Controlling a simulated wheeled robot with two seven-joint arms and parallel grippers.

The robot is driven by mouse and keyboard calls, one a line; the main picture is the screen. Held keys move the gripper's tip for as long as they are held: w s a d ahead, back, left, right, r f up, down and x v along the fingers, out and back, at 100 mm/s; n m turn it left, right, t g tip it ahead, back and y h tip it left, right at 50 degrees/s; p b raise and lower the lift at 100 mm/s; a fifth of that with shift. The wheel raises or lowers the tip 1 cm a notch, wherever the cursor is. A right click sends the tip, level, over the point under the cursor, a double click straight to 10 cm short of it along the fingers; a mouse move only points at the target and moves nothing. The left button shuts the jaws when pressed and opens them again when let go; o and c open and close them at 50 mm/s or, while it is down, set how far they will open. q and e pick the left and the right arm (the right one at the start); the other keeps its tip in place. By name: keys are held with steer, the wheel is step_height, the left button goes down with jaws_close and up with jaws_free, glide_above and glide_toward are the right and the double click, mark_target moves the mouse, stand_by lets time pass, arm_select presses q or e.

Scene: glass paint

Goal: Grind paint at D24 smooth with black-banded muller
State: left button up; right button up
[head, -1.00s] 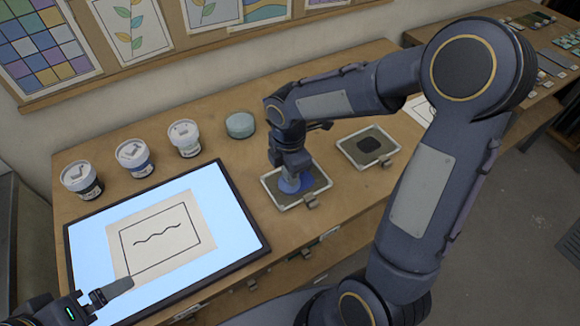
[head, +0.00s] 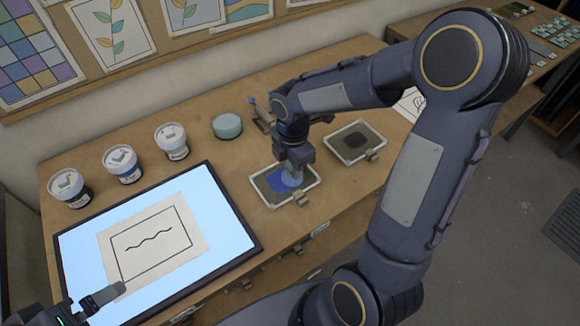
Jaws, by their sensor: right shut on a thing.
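A framed slab (head: 257,182) with blue paint (head: 274,184) lies right of the light panel. My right gripper (head: 293,168) points down over the slab's right half. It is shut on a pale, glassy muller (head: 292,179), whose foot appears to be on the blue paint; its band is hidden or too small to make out. A second framed slab (head: 334,144) with a dark patch lies to the right. Tags at the slabs are too small to read. My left gripper (head: 103,297) is at the bottom left over the panel's corner; its opening is unclear.
The lit panel (head: 215,230) holds a sheet with a wavy line. Several lidded jars (head: 122,164) and a round teal-topped tin (head: 227,126) stand behind it. A small brown holder (head: 262,118) is partly hidden behind my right arm.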

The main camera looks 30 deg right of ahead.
steer(key=shift+w+d, duration=0.25)
steer(key=shift+w, duration=0.2)
steer(key=shift+w+a, duration=0.6)
steer(key=shift+a, duration=0.05)
steer(key=shift+s+a, duration=0.15)
steer(key=shift+a, duration=1)
steer(key=shift+r, duration=0.1)
step_height(320, 180, up, 5)
steer(key=p, duration=0.4)
